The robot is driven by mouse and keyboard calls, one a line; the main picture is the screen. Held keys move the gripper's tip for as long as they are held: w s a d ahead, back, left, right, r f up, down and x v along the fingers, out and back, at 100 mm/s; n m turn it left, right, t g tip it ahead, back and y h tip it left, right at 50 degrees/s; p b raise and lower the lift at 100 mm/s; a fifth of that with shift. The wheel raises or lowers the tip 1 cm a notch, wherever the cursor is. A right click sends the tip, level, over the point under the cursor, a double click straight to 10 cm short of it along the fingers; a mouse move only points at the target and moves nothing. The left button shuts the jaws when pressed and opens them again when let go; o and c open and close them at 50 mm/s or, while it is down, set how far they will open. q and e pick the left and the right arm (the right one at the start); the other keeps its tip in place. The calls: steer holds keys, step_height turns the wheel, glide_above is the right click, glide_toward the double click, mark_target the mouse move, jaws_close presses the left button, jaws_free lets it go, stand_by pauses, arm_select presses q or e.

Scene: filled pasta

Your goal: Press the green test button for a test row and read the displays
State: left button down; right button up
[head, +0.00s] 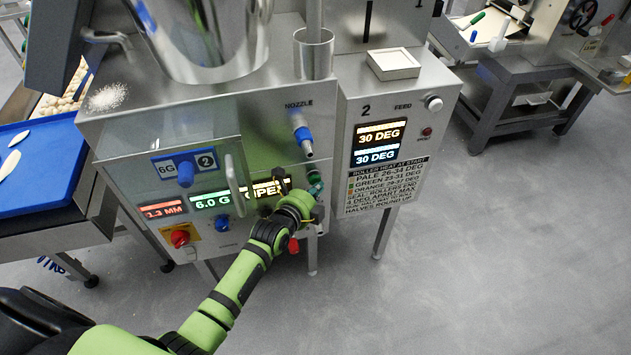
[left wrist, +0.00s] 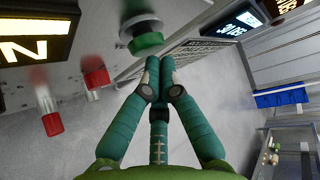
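The green test button (head: 314,178) is on the machine's front panel, below the nozzle. In the left wrist view the green button (left wrist: 146,42) stands out from a dark and silver base, a little blurred. My left gripper (head: 300,200) is in front of the panel just below it. Its teal fingers (left wrist: 161,76) are drawn together and empty, with their tips close to the button; contact cannot be told. The displays read about 1.3 MM (head: 163,210), 6.0 G (head: 209,199), a partly hidden "OPEN" (head: 262,189), and 30 DEG twice (head: 379,134) (head: 377,155). My right gripper is not in view.
A red and yellow switch (head: 180,238), blue knobs (head: 186,173) and a nozzle (head: 303,138) stick out of the panel. Red-tipped knobs (left wrist: 94,72) are near the fingers in the wrist view. A printed range chart (head: 384,187) sits right. Floor at right is free.

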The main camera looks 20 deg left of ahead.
arm_select(q)
steer(key=shift+w+a, duration=0.2)
steer(key=shift+w, duration=0.15)
stand_by(0.8)
steer(key=shift+s+r, duration=0.1)
steer(key=shift+s, duration=0.05)
steer(key=shift+s+d+p, duration=0.45)
steer(key=shift+s+p, duration=0.05)
steer(key=shift+s, duration=0.05)
steer(key=s+d+p, duration=0.2)
steer(key=s, duration=0.2)
steer(key=shift+s+d+p, duration=0.1)
steer(key=shift+d+p, duration=0.3)
stand_by(0.6)
